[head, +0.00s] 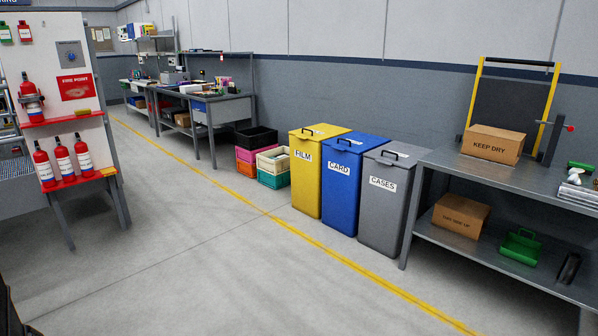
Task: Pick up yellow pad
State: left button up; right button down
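Two small flat yellow pieces show on the white fire point stand at the left. One yellow piece (83,113) lies at the right end of the upper red shelf. The other yellow piece (108,171) is at the right end of the lower red shelf, beside the extinguishers. Both are small in the view, and I cannot tell which one is the yellow pad. Neither of my grippers is in view.
The fire point stand (90,142) holds several red extinguishers. Yellow, blue and grey bins (322,181) stand by the wall. A metal bench (500,177) with boxes is at right. Stacked crates (245,157) and workbenches are farther back. The grey floor (210,255) between is clear.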

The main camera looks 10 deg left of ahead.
aim_at(83, 111)
jog(key=i+l+u, duration=0.15)
jog(key=i, duration=0.35)
jog(key=i+l+u, duration=0.15)
jog(key=i, duration=0.35)
jog(key=i+j+u, duration=0.1)
jog(key=i+u, duration=1.3)
jog(key=i, duration=0.45)
jog(key=i+j+z, duration=0.1)
jog(key=i+z, duration=0.3)
jog(key=i, duration=0.75)
jog(key=i+j+z, duration=0.1)
jog(key=i+z, duration=0.15)
jog(key=i, duration=0.9)
jog(key=i+l+u, duration=0.1)
jog(key=i+u, duration=0.15)
jog(key=i, duration=0.25)
jog(key=i+l+u, duration=0.25)
jog(key=i, duration=0.25)
jog(key=i+l+u, duration=0.2)
jog(key=u, duration=0.15)
jog(key=i+l+u, duration=0.35)
jog(key=i+j, duration=0.05)
